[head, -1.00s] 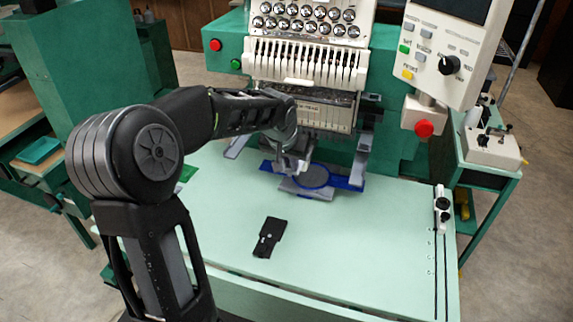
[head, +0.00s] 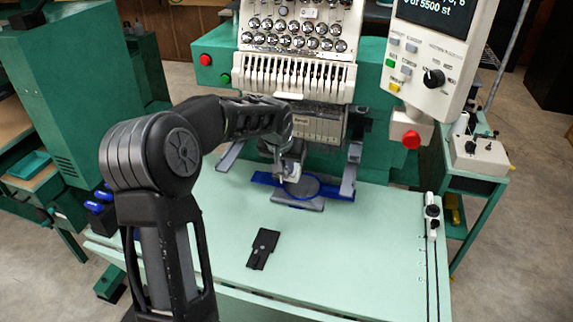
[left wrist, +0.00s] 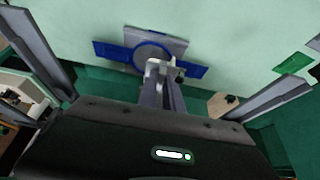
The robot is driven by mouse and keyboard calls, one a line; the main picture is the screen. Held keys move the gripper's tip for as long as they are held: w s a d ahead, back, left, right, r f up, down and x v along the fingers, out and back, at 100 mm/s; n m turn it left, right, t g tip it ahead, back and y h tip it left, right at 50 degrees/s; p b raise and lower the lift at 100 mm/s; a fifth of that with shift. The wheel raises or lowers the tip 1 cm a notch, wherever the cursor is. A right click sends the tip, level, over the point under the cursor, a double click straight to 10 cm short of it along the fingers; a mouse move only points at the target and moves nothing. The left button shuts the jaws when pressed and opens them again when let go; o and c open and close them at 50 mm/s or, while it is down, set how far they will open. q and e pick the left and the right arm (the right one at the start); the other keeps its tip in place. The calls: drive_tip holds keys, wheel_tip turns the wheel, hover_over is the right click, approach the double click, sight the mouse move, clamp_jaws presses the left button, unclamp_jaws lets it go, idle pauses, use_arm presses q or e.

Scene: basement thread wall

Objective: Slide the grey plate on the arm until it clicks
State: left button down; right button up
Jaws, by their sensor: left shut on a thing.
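The grey plate (head: 300,203) lies flat at the machine's front, with a blue ring and a blue crossbar on it. It also shows in the left wrist view (left wrist: 172,40), where the bar's ends stick out on both sides. My left gripper (head: 291,178) reaches over it from the machine side. In the left wrist view the gripper (left wrist: 160,70) is closed at the plate's near edge, beside a pale fitting and a dark knob. The exact grip is small and partly hidden. Grey machine arms (head: 349,172) flank the plate. My right gripper is out of view.
The green embroidery machine (head: 375,95) with its needle head (head: 295,78) stands close behind and above. A black flat piece (head: 263,249) lies on the pale green table (head: 345,250). A control panel (head: 432,50) hangs at right.

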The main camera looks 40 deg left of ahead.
use_arm(q)
drive_tip(key=shift+f+b, duration=0.15)
drive_tip(key=shift+b, duration=0.15)
drive_tip(key=shift+w+a, duration=0.1)
drive_tip(key=shift+w, duration=0.15)
idle(0.4)
drive_tip(key=shift+w+a+p, duration=0.1)
drive_tip(key=shift+w+p, duration=0.2)
drive_tip(key=c, duration=1.4)
unclamp_jaws()
drive_tip(key=shift+c, duration=0.2)
